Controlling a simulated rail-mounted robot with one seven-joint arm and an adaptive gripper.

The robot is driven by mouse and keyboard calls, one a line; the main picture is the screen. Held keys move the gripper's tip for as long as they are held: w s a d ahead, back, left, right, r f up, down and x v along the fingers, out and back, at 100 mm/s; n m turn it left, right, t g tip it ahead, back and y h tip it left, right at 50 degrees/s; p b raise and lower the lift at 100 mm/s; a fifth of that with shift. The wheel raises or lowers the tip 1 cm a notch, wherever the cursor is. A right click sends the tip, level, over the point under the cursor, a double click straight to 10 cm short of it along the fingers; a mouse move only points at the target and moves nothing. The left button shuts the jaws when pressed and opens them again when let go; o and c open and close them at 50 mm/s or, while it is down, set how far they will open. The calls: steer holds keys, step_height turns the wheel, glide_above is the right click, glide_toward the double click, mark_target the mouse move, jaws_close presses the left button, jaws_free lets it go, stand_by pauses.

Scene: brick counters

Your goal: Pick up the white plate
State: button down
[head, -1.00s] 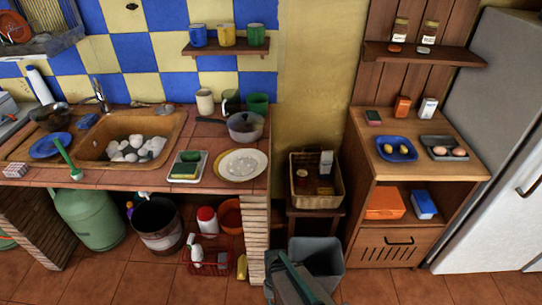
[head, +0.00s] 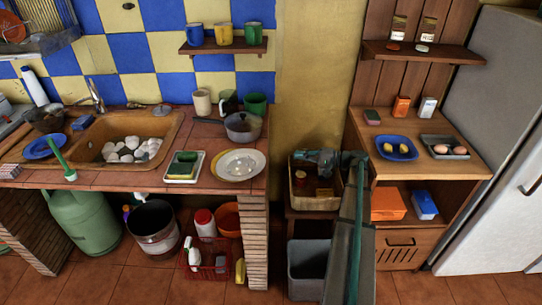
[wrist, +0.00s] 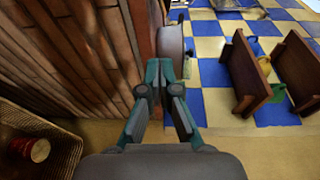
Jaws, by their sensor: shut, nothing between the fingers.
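The white plate (head: 235,166) lies on the brick counter near its right end in the head view. A cream, patterned plate edge shows around and behind it; I cannot tell how they are stacked. My gripper (head: 304,157) is over the wicker basket, to the right of the plate and clear of it. In the wrist view, my gripper (wrist: 159,68) has its teal fingers together and holds nothing. A pale grey rounded thing shows just beyond the fingertips there; I cannot tell whether it is a plate or the pan.
A grey pan (head: 243,126) stands behind the plate, and a tray with sponges (head: 184,167) lies to its left. The wicker basket (head: 301,204) and a grey bin (head: 307,270) stand right of the counter. A wooden cabinet (head: 440,195) is farther right.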

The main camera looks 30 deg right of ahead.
steer(key=w+a+r+p, duration=0.1)
steer(key=w+a+p, duration=0.3)
steer(key=a, duration=0.6)
steer(key=shift+w+a+r+p, duration=0.2)
steer(key=shift+w+a+p, duration=0.05)
steer(key=shift+a+p, duration=0.15)
